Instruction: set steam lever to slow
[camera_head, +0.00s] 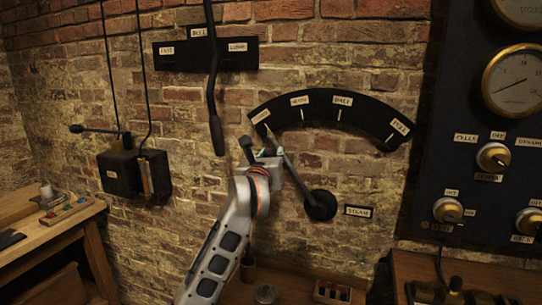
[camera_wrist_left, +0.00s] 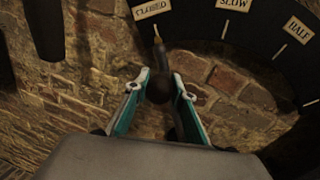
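The steam lever (camera_head: 296,174) is a dark arm on a round black hub (camera_head: 320,205). It leans up and left, toward the CLOSED label at the left end of the black arc plate (camera_head: 343,101). SLOW (camera_head: 300,100) is the label to its right. My left gripper (camera_head: 262,150) is at the lever's upper end. In the left wrist view its teal-lined fingers (camera_wrist_left: 160,88) are spread, one on each side of the lever's dark knob (camera_wrist_left: 158,90); I cannot tell whether they touch it. The pointer tip (camera_wrist_left: 157,39) is just under CLOSED (camera_wrist_left: 153,8). My right gripper is not in view.
A hanging black bell lever (camera_head: 216,135) is left of the arc, close to my gripper. A black box with a handle (camera_head: 122,172) is farther left. A dark gauge panel (camera_head: 465,110) is on the right. Benches stand below on both sides.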

